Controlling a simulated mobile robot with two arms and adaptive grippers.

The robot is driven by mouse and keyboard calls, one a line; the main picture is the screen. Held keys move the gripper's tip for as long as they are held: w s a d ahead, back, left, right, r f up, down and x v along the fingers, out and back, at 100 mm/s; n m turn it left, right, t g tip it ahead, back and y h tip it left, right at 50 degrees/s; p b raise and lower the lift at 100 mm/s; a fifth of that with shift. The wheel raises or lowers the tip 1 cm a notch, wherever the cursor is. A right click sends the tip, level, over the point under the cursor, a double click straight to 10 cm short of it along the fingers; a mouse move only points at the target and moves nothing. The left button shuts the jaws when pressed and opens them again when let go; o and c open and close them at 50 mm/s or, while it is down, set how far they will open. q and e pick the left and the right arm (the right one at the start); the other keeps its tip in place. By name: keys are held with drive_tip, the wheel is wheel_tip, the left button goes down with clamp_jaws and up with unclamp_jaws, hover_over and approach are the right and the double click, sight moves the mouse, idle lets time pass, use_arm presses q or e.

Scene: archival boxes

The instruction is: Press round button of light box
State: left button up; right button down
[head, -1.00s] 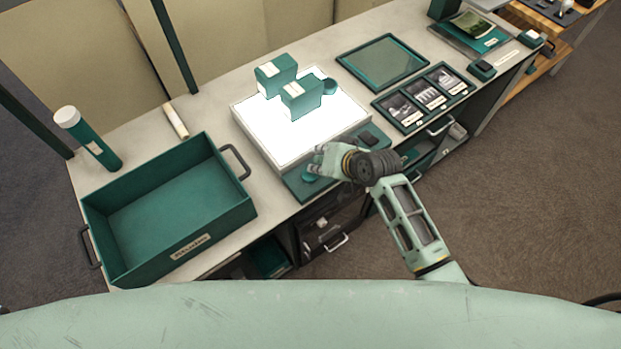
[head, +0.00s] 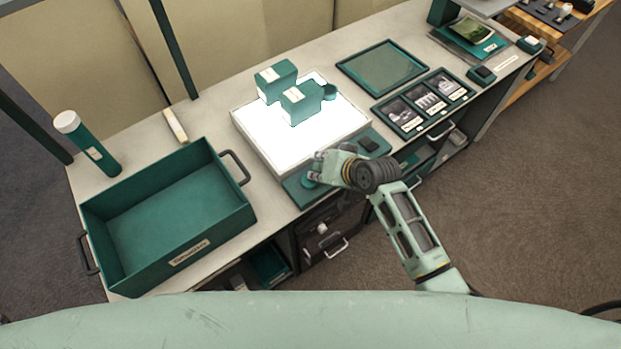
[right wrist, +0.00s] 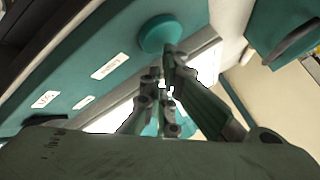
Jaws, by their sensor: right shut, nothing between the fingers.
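The light box (head: 271,137) stands on the table with its white top lit. A teal control strip (head: 295,194) runs along its front edge, with a round teal button (head: 309,184) at its left part. My right gripper (head: 316,167) is shut and empty, with its fingertips just beside and over the button. In the right wrist view, the round button (right wrist: 158,32) shows just beyond the fingertips (right wrist: 167,72); I cannot tell whether they touch it. Labels (right wrist: 109,67) show on the strip there. My left gripper is not in view.
Two teal boxes (head: 299,104) and a small round teal item (head: 329,92) stand on the light box. A teal open crate (head: 165,212) is to the left, with a tube (head: 88,145) behind it. A framed tray (head: 382,67) and a photo holder (head: 424,103) lie to the right.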

drive_tip(key=shift+f, duration=0.1)
idle(0.4)
drive_tip(key=shift+f, duration=0.35)
drive_tip(key=shift+r+p, duration=0.35)
drive_tip(key=shift+p, duration=0.2)
wheel_tip(320, 180, up, 6)
drive_tip(key=p, duration=0.6)
drive_tip(key=shift+p, duration=0.35)
